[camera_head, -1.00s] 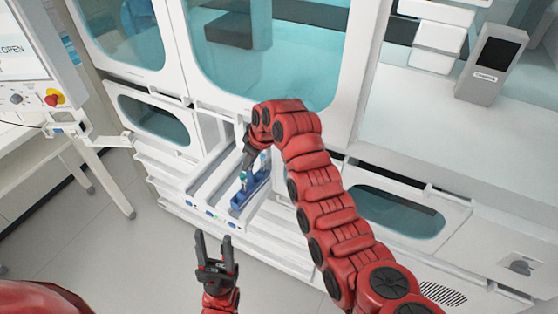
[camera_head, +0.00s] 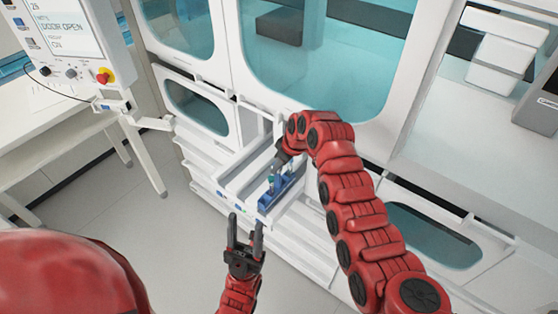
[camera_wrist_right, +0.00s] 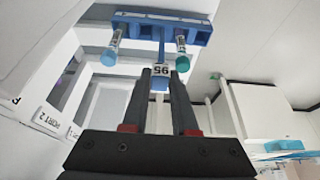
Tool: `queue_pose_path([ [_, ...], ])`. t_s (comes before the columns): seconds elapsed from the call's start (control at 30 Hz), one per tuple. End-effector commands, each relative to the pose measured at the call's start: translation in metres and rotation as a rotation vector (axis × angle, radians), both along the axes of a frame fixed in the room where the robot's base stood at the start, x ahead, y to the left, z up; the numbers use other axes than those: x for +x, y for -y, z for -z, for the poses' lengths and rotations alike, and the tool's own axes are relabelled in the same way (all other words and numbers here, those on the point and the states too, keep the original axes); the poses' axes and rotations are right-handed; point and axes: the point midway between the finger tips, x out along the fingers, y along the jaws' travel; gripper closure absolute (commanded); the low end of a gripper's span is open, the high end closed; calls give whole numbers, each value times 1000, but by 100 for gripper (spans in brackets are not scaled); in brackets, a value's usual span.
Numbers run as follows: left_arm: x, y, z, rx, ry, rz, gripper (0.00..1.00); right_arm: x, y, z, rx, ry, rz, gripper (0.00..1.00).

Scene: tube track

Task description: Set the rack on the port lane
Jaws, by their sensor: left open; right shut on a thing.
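The blue rack (camera_head: 274,197) with tubes is at the right side of the white lane drawer in the head view. My right gripper (camera_head: 275,172) is above it. In the right wrist view the rack (camera_wrist_right: 192,34) shows two capped tubes, one light blue (camera_wrist_right: 110,55) and one teal (camera_wrist_right: 182,62). There my right gripper (camera_wrist_right: 163,72) is shut on the rack's handle, by a number label. I cannot tell whether the rack touches the lane floor. The lane drawer (camera_head: 232,187) has parallel lanes. My left gripper (camera_head: 246,220) is open and empty in front of the drawer.
A "PORT 2" label (camera_wrist_right: 46,118) shows at left in the right wrist view. A control panel (camera_head: 70,35) reading "DOOR OPEN" stands at the upper left. The white cabinet with glass windows (camera_head: 320,60) rises behind the drawer. Floor is clear at lower left.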

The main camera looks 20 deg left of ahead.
Motion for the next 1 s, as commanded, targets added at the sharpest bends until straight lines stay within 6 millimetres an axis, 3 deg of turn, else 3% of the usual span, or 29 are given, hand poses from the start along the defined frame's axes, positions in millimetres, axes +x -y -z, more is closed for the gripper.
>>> queue_pose_path([
  [1.0, 0, 0, 9, 0, 0, 0, 50, -1, 2, 3, -1, 0, 0, 100],
])
